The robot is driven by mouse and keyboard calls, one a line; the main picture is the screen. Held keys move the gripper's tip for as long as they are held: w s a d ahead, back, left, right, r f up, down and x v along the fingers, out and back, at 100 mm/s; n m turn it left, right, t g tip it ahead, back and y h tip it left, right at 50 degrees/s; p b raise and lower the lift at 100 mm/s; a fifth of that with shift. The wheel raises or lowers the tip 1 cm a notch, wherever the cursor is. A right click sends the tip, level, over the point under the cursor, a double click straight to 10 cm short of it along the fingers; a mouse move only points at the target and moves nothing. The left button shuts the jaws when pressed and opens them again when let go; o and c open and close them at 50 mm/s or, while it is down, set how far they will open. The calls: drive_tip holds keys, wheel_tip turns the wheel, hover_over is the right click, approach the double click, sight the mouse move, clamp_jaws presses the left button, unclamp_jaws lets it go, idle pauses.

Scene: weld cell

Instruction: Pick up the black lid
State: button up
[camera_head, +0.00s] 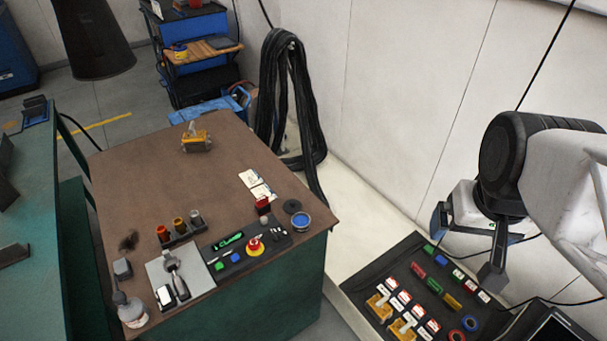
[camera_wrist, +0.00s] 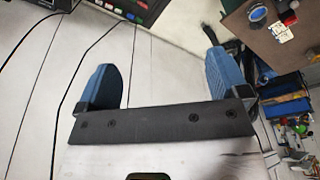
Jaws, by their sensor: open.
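The black lid (camera_head: 292,206) is a small dark round disc lying flat near the right edge of the brown tabletop. It sits just behind a round blue-topped container (camera_head: 301,221), apart from or barely touching it; I cannot tell which. My gripper (camera_head: 467,246) is open and empty, well to the right of the table and the lid. Its two blue fingers (camera_wrist: 160,65) stand wide apart in the wrist view with only pale wall and floor between them.
The brown table (camera_head: 240,175) also holds white cards (camera_head: 258,185), a red-capped item (camera_head: 262,205), a dark tray with an emergency button (camera_head: 255,246) and several small bottles. A black panel of colored parts (camera_head: 430,290) lies below my gripper. Black hoses (camera_head: 288,100) hang behind the table.

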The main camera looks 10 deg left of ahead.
drive_tip(key=w+a+f+n, duration=0.2)
drive_tip(key=w+a+n, duration=0.3)
drive_tip(key=w, duration=0.6)
drive_tip(key=n+g, duration=0.3)
drive_tip(key=n, duration=0.6)
hover_over(293, 201)
wheel_tip(293, 201, down, 23)
drive_tip(key=shift+s+d+f, duration=0.1)
drive_tip(key=shift+d, duration=0.05)
drive_tip(key=shift+f, duration=0.15)
drive_tip(key=shift+f, duration=1.3)
drive_tip(key=shift+f, duration=0.15)
